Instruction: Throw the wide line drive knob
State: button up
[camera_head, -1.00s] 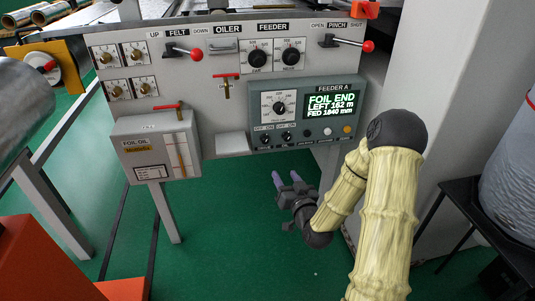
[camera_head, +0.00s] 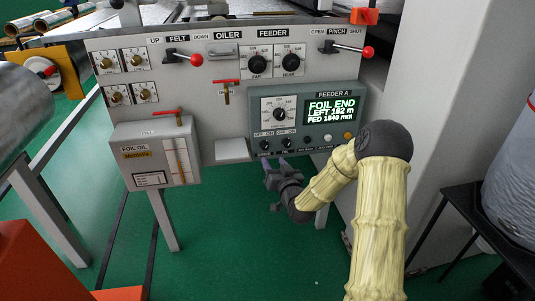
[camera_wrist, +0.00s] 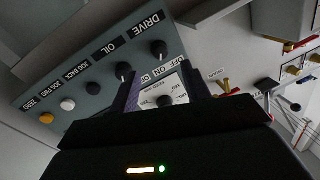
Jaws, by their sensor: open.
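The knob labelled DRIVE (camera_wrist: 158,48) is a small black rotary knob on the grey FEEDER A panel (camera_head: 256,103). It also shows at the panel's lower left in the head view (camera_head: 264,145), under an OFF/ON marking. A like knob labelled OIL (camera_wrist: 123,70) sits beside it. My gripper (camera_head: 276,162) is open, with its two purple fingers pointing up just below these two knobs. In the wrist view my gripper (camera_wrist: 163,67) has its fingertips near the knobs with nothing between them. I cannot tell whether a finger touches. No "wide line" label is readable.
A larger dial (camera_head: 280,113) and a screen reading FOIL END (camera_head: 331,110) share the panel. JOG BACK, JOG FWD and ZERO buttons (camera_wrist: 67,104) stand in a row beyond OIL. A foil oil box (camera_head: 157,155) is at left.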

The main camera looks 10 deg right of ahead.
aim_at(266, 148)
jog(key=w, duration=0.2)
jog(key=w+b, duration=0.1)
jog(key=w, duration=0.4)
jog(key=shift+a, duration=0.4)
jog(key=shift+w, duration=0.15)
jog(key=shift+a, duration=0.1)
jog(key=c, duration=1)
